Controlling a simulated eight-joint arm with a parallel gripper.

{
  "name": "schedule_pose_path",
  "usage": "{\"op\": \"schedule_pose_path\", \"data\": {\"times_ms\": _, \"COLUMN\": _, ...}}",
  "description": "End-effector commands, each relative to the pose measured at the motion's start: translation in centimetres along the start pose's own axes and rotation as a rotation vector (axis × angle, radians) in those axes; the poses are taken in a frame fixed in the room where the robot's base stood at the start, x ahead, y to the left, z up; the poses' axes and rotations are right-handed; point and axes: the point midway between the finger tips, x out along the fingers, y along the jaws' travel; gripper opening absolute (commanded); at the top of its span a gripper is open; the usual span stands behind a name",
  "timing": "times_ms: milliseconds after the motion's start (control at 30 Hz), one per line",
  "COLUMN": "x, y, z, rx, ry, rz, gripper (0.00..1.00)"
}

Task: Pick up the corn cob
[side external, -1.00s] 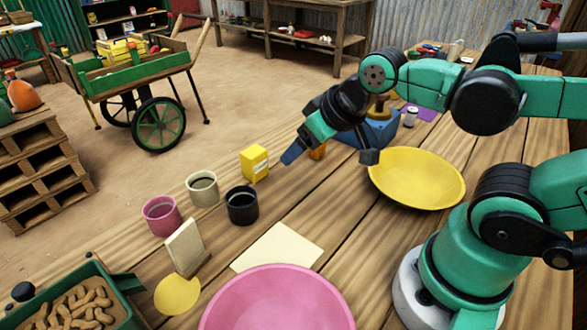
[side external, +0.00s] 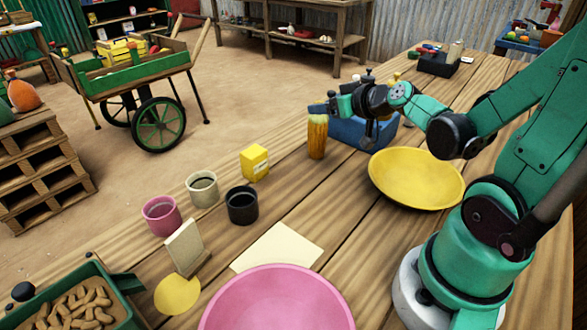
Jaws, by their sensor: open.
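The corn cob (side external: 317,138) is orange-yellow and stands upright on the wooden table, left of a blue container. My gripper (side external: 340,115) is above and to the right of it. One blue finger reaches over the top of the cob in the picture; I cannot tell whether it touches. The other finger seems to hang lower right, in front of the blue container. The jaws are open, and nothing is held.
The blue container (side external: 352,133) stands close behind my gripper. A yellow dish (side external: 416,180) is to the right and a pink dish (side external: 277,302) in front. A yellow box (side external: 254,162) and several cups, including a black cup (side external: 242,205), stand to the left.

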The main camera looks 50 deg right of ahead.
Motion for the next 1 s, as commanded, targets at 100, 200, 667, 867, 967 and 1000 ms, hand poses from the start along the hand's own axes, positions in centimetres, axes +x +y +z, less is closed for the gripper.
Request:
{"op": "schedule_pose_path", "data": {"times_ms": 100, "x": 0.0, "y": 1.6, "z": 0.0, "rx": 0.007, "ry": 0.042, "rz": 0.046, "gripper": 0.65}}
{"op": "schedule_pose_path", "data": {"times_ms": 200, "x": 0.2, "y": 1.9, "z": -0.1, "rx": 0.007, "ry": 0.05, "rz": 0.053, "gripper": 0.65}}
{"op": "schedule_pose_path", "data": {"times_ms": 667, "x": 4.4, "y": 2.0, "z": -0.3, "rx": 0.005, "ry": 0.047, "rz": 0.049, "gripper": 0.65}}
{"op": "schedule_pose_path", "data": {"times_ms": 867, "x": 5.4, "y": 2.0, "z": -0.3, "rx": 0.006, "ry": 0.047, "rz": 0.049, "gripper": 0.65}}
{"op": "schedule_pose_path", "data": {"times_ms": 967, "x": 5.5, "y": 2.0, "z": -0.3, "rx": 0.006, "ry": 0.047, "rz": 0.049, "gripper": 0.65}}
{"op": "schedule_pose_path", "data": {"times_ms": 1000, "x": 5.5, "y": 2.0, "z": -0.3, "rx": 0.006, "ry": 0.047, "rz": 0.049, "gripper": 0.65}}
